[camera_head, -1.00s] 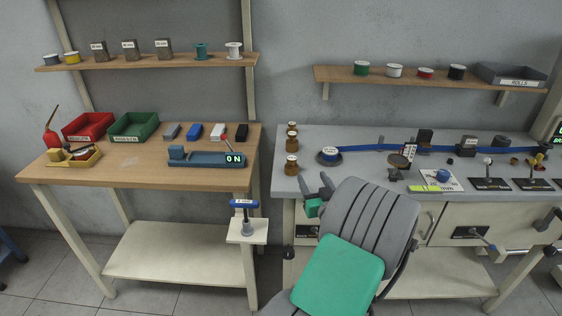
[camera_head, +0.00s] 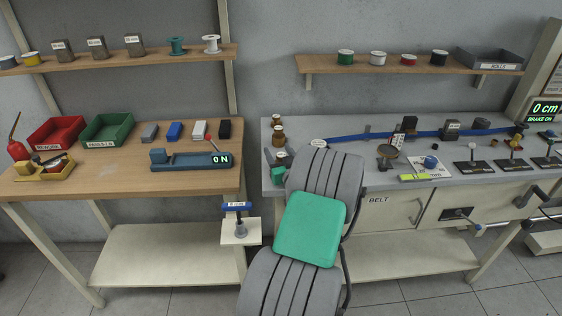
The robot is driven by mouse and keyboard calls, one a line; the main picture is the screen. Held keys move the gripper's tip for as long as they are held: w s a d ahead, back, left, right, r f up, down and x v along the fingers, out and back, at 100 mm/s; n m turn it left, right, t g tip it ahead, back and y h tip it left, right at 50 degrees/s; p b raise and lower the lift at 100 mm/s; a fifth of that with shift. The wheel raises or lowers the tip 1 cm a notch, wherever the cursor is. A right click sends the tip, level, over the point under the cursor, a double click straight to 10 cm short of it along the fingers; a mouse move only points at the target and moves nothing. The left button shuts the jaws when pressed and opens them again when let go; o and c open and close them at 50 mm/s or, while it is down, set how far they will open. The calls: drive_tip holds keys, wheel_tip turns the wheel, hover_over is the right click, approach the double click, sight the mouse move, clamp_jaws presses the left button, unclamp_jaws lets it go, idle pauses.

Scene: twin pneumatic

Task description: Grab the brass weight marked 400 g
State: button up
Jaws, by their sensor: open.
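Brass weights with pale labels stand in a row at the left end of the right bench. The far brass weight (camera_head: 276,120) and the middle brass weight (camera_head: 278,136) show clearly. The nearest brass weight (camera_head: 282,156) is partly covered by my gripper. The labels are too small to read, so I cannot tell which is 400 g. My gripper (camera_head: 280,166), grey with a green part, is open over the bench's left front corner, close to the nearest weight. Whether it touches that weight is not clear. My grey arm covers the bench just right of it.
A blue belt (camera_head: 352,135) runs along the right bench (camera_head: 345,120), with a stand (camera_head: 388,153) and levers (camera_head: 473,155) farther right. A post with a blue-handled tool (camera_head: 238,207) stands between the benches. The left bench (camera_head: 120,160) holds bins and small blocks.

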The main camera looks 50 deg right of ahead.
drive_tip(key=shift+c, duration=0.5)
clamp_jaws()
drive_tip(key=shift+r, duration=0.1)
